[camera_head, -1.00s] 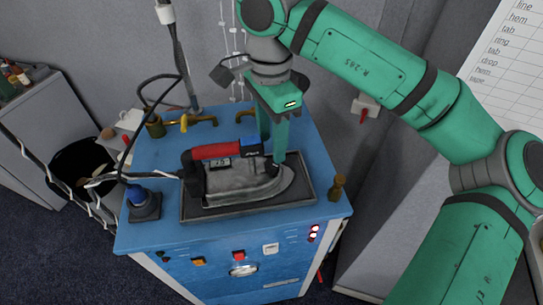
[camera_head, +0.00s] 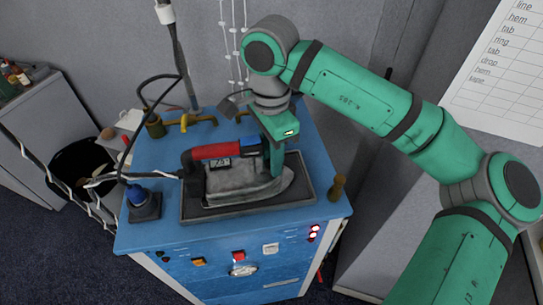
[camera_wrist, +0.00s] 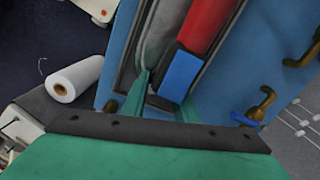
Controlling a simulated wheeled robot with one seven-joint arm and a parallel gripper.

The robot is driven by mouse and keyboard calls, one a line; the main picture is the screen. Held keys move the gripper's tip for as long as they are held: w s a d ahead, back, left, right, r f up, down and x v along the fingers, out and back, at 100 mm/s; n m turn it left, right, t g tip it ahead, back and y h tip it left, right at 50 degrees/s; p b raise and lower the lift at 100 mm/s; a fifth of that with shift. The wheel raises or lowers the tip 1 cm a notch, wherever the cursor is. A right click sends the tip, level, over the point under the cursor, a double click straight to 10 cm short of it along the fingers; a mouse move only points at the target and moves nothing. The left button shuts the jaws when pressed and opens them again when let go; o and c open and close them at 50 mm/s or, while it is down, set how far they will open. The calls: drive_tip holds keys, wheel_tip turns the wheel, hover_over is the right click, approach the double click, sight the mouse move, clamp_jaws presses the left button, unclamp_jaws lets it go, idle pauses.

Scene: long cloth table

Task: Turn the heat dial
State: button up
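A steam iron (camera_head: 240,178) with a red handle and a blue block (camera_head: 250,147) at the handle's front end lies on a dark tray (camera_head: 197,212). A small display shows on its side. My gripper (camera_head: 274,168) points down at the iron's front end. In the wrist view its two green fingers (camera_wrist: 167,88) are apart, close to the blue block (camera_wrist: 180,75); contact cannot be told. A round silver dial-like part (camera_head: 243,270) sits on the blue cabinet's front panel. I cannot tell from the frames which part is the heat dial.
The blue cabinet (camera_head: 150,240) carries brass pipe fittings (camera_head: 195,121) at the back and a brass post (camera_head: 337,187) at the right. A black-and-blue knob-like part (camera_head: 142,200) stands left of the tray. A cable runs to the iron. A white spool (camera_wrist: 75,78) shows in the wrist view.

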drive_tip(key=shift+m, duration=2.3)
drive_tip(key=o, duration=1.1)
wheel_tip(320, 180, up, 11)
drive_tip(key=shift+w+f, duration=0.1)
drive_tip(key=shift+c, duration=0.2)
